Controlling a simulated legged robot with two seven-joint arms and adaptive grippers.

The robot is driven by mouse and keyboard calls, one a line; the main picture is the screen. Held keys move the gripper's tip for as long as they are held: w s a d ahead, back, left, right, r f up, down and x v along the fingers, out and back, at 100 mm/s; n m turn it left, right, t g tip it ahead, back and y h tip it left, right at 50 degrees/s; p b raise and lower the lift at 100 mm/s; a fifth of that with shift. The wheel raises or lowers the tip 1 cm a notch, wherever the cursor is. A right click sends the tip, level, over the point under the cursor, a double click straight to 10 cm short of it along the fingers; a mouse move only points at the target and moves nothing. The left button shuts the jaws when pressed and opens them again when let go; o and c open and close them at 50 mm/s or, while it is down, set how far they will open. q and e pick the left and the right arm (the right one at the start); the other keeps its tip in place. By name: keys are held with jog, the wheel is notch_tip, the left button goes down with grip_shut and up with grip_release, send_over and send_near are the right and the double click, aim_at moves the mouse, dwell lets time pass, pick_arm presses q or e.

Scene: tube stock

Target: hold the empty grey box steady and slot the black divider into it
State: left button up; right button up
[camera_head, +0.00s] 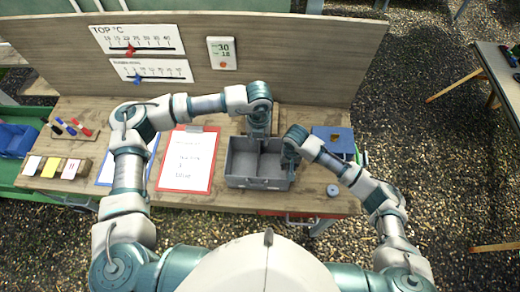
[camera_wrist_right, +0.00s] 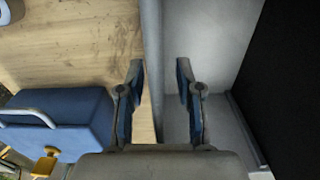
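The grey box (camera_head: 258,183) stands on the wooden bench below my two grippers. My left gripper (camera_head: 259,135) points down at the box's far side; its fingers are too small and hidden to read. My right gripper (camera_head: 291,157) is at the box's right wall. In the right wrist view its fingers (camera_wrist_right: 160,65) are apart, one on each side of the grey wall (camera_wrist_right: 152,30). A black panel (camera_wrist_right: 292,75), apparently the divider, fills the right edge of that view. In the head view only a thin upright line shows mid-box; how far the divider sits in is unclear.
A blue case (camera_head: 335,140) stands close right of the box, its grey handle (camera_wrist_right: 28,115) near my right gripper. A red-edged clipboard (camera_head: 187,160) lies left of the box. A round grey disc (camera_head: 333,190) lies near the front edge. A backboard (camera_head: 285,60) rises behind.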

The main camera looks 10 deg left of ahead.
jog(key=shift+r, duration=0.1)
notch_tip(320, 180, up, 12)
jog(key=shift+f, duration=0.15)
dwell(0.4)
